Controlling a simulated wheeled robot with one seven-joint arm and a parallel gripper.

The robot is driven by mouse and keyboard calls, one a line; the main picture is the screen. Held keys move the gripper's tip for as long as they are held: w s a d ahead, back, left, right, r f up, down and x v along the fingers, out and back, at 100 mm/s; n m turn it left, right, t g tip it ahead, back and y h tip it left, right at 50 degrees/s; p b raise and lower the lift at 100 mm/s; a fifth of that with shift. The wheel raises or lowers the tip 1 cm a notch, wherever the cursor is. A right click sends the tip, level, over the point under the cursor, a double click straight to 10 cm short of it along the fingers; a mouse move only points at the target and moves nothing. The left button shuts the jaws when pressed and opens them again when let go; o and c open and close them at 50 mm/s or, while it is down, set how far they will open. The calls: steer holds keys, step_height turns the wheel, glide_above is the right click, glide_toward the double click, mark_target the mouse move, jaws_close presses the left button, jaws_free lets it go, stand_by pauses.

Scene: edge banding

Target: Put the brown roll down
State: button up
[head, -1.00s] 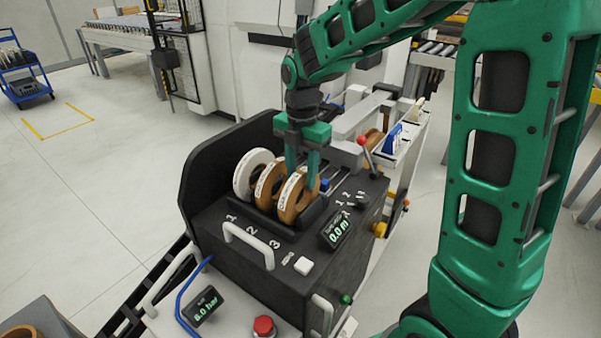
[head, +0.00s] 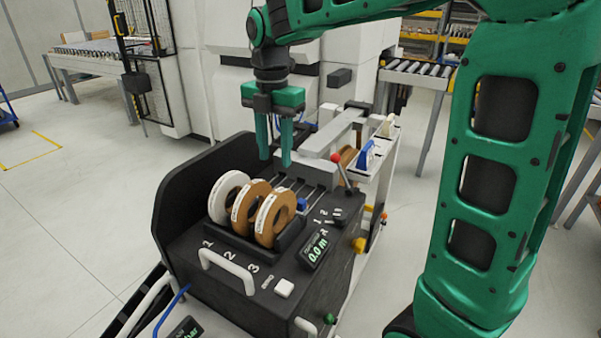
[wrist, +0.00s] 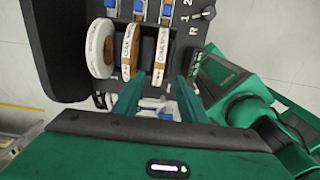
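Three rolls stand upright side by side in a black holder (head: 240,245) on the machine. The white roll (head: 217,200) is at 1, a brown roll (head: 239,218) at 2 and another brown roll (head: 264,232) at 3. My gripper (head: 274,160) is open and empty, above and behind the rolls, apart from them. In the wrist view, the brown roll at 3 (wrist: 161,45) lies in line with the gap between my fingers (wrist: 160,84); the middle brown roll (wrist: 131,50) and the white roll (wrist: 99,48) are to its left.
The machine top has a white handle (head: 222,265), a display reading 0.0 m (head: 314,249) and a red-knobbed lever (head: 339,165). A black curved guard (head: 175,200) stands on the left. A narrow white rack (head: 375,172) is behind right. Open floor lies to the left.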

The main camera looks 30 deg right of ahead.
steer(key=s+d+f+m, duration=0.3)
steer(key=s+d+m, duration=0.3)
steer(key=s+m, duration=0.3)
steer(key=s+d+f+m, duration=0.4)
steer(key=s+d+m, duration=0.1)
steer(key=s+m, duration=0.5)
steer(key=s+d+f+m, duration=0.3)
steer(key=s+d+m, duration=0.3)
steer(key=s+m, duration=0.3)
steer(key=m, duration=0.3)
steer(key=shift+s+d+f, duration=0.2)
steer(key=shift+d, duration=0.1)
